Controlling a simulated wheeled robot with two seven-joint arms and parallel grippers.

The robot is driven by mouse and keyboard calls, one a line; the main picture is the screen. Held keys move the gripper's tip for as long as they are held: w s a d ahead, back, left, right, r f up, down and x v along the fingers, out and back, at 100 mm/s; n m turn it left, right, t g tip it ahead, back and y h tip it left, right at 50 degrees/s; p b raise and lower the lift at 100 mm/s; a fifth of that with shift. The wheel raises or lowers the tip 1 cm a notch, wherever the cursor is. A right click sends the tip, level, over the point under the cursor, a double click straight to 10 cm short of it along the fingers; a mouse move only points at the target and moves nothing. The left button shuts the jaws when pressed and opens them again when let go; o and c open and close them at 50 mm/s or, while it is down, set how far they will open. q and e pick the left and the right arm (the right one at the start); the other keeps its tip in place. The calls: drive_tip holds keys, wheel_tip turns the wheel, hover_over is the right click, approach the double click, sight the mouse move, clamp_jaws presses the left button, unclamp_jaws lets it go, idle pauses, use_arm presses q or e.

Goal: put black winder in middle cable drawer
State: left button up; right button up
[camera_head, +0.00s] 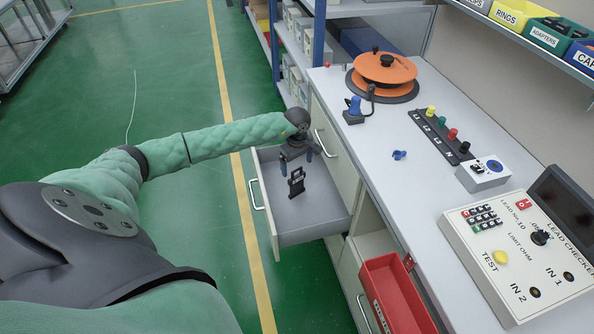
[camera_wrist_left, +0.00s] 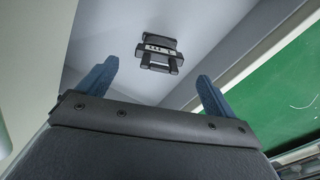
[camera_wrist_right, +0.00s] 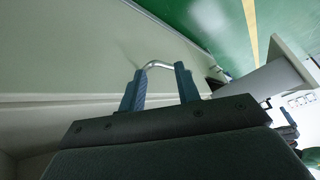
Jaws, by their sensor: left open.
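The black winder (camera_head: 296,183) lies inside the pulled-out grey drawer (camera_head: 330,222), near its middle; it also shows in the left wrist view (camera_wrist_left: 158,54). I cannot tell whether it touches the drawer floor. My left gripper (camera_head: 297,158) is above the drawer, just behind the winder in the head view. Its blue fingers are wide apart with nothing between them, and the winder is beyond the fingertips. My right gripper (camera_wrist_right: 160,84) shows only in the right wrist view, with its fingers apart at a silver handle (camera_wrist_right: 158,64). Whether they grip it is unclear.
A closed front with a handle (camera_head: 327,143) is beside the open drawer, under the worktop. A red bin (camera_head: 396,292) stands at the lower right. The worktop holds an orange reel (camera_head: 384,68), terminal posts and a lead checker (camera_head: 520,255).

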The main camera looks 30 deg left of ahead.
use_arm(q)
wheel_tip(320, 180, up, 8)
use_arm(e)
drive_tip(key=f, duration=0.2)
drive_tip(key=s+f, duration=0.1)
drive_tip(key=f, duration=0.1)
drive_tip(key=shift+s+f, duration=0.1)
drive_tip(key=shift+f, duration=0.05)
